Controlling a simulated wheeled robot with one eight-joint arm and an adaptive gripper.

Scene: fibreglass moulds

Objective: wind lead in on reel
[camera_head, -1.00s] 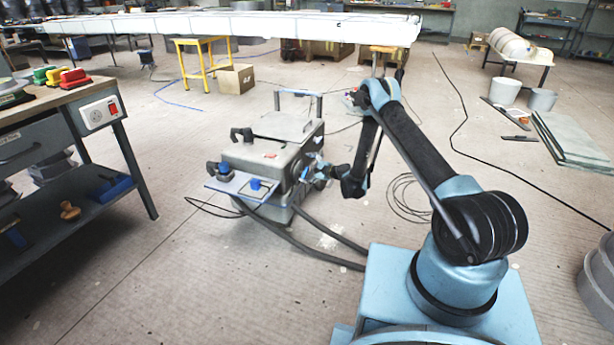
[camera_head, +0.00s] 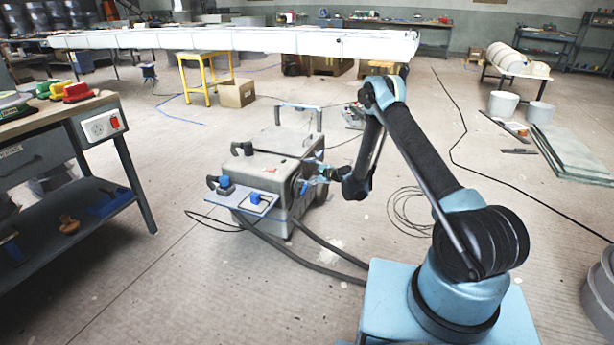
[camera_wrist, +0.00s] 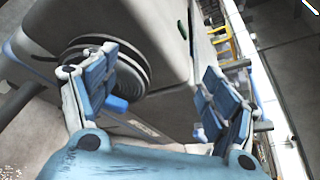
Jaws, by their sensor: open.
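The grey wheeled machine (camera_head: 265,172) stands on the floor left of my arm. In the wrist view a round dark ribbed reel (camera_wrist: 128,66) sits on the side of the machine's grey body (camera_wrist: 145,28), with a blue knob (camera_wrist: 116,103) low beside it. My gripper (camera_wrist: 165,68) is open, one finger in front of the reel and the other to its right, with nothing seen between them. In the head view my gripper (camera_head: 318,176) is small at the machine's right side. A thin black lead (camera_head: 408,212) lies in loose loops on the floor; its join to the reel is unclear.
Two thick dark hoses (camera_head: 300,258) run from the machine along the floor toward my base. A workbench (camera_head: 60,120) stands at left. A long white mould (camera_head: 240,40) crosses the back. Buckets (camera_head: 502,103) and flat sheets (camera_head: 575,152) lie at right. Floor between is mostly clear.

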